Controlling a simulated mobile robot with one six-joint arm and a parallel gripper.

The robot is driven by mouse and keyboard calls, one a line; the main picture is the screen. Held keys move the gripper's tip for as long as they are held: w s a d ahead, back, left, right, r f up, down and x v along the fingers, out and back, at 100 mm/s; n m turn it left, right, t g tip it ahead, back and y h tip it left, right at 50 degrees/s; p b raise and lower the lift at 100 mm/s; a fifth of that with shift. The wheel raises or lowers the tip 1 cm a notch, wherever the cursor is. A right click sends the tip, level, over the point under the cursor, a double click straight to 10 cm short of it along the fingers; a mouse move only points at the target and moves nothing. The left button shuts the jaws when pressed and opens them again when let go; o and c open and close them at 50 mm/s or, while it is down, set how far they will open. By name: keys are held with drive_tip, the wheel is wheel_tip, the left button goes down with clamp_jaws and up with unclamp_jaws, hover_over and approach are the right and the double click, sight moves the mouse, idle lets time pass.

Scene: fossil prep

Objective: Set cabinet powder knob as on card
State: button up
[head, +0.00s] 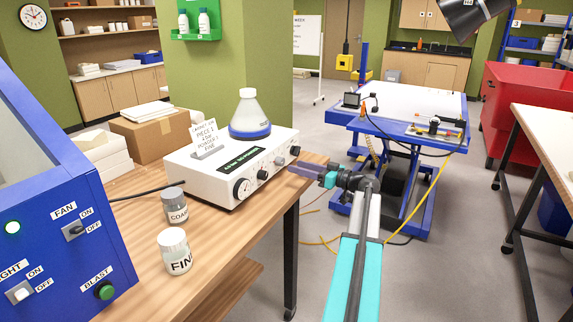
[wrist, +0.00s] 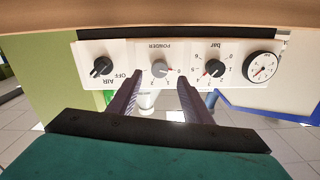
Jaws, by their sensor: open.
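The white control box (head: 215,195) stands on the wooden bench. The powder knob (wrist: 160,68) is grey, between the black bar knob (wrist: 214,68) and the black air knob (wrist: 101,67). The panel appears upside down in the wrist view. The powder knob's red mark seems to point near the low end of its scale; the exact setting is unclear. My gripper (wrist: 159,79) is open, its fingertips either side of the powder knob in the picture; I cannot tell whether they reach it. A card (head: 207,139) on the box mentions powder and fine; its number is too small to read surely.
A round gauge (wrist: 262,67) is beside the bar knob. A flask (head: 249,115) stands on the box. Jars marked coarse (head: 173,207) and fine (head: 175,253) stand in front. The blue cabinet (head: 60,215) is at left. Floor is open right of the bench.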

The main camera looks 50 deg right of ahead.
sight(283, 163)
drive_tip(key=shift+p+x, duration=0.5)
drive_tip(key=shift+x, duration=2.2)
drive_tip(key=shift+c, duration=0.4)
drive_tip(key=c, duration=1)
drive_tip(key=shift+a+f, duration=0.1)
drive_tip(key=shift+a, duration=0.25)
drive_tip(key=shift+d, duration=0.2)
